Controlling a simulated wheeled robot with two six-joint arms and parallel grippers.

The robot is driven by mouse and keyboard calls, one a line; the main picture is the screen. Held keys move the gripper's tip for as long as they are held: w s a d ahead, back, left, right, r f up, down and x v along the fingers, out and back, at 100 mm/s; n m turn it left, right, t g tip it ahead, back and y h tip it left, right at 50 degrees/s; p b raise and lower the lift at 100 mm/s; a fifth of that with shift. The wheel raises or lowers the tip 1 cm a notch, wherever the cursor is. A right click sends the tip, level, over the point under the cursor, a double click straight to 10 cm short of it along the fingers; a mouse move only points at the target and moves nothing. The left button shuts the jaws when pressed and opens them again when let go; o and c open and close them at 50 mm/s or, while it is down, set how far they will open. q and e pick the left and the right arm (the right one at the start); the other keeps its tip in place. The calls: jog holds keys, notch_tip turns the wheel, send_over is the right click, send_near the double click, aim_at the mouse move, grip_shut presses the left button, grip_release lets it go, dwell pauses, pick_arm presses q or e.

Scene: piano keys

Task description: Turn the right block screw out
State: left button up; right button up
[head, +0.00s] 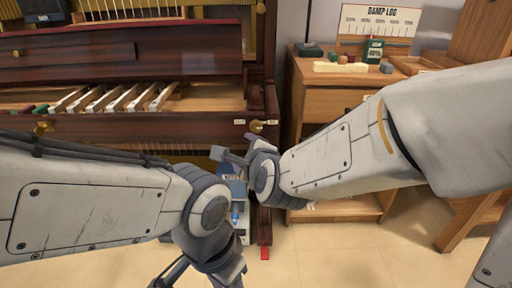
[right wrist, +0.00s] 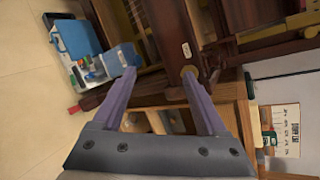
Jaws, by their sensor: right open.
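The right block screw, a round brass knob (head: 257,126), sits at the right end of the piano's dark red key rail, between small white labels. In the right wrist view, the brass screw (right wrist: 190,71) shows just beyond the tip of the right-hand finger, which partly overlaps it. My right gripper (head: 228,158) is in front of and below the screw; its fingers (right wrist: 160,76) are apart with nothing between them. Another brass screw (head: 42,128) is at the rail's left end. My left gripper (head: 195,272) is low in the head view, cut by the bottom edge.
White keys (head: 115,98) lie on the keybed to the left. A wooden cabinet (head: 335,103) with small boxes and a damp log card (head: 379,21) stands to the right. A blue toolbox (right wrist: 80,45) is on the floor below the piano. Pale floor is clear in front.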

aim_at(256, 127)
jog(key=w+d+m+t+h+b, duration=0.1)
jog(key=w+m+t+b, duration=0.1)
jog(key=w+m+b, duration=0.1)
jog(key=w+d+f+m+t+h+b, duration=0.1)
jog(key=w+m+b, duration=0.2)
jog(key=w+m, duration=0.3)
jog(key=w+m+t+h+b, duration=0.2)
jog(key=w+m+b, duration=0.1)
jog(key=m, duration=0.3)
jog(key=shift+w+d+f+t, duration=0.3)
jog(key=shift+w+d+f, duration=0.1)
jog(key=shift+w, duration=0.3)
pick_arm(q)
notch_tip(256, 127, down, 12)
pick_arm(e)
grip_shut()
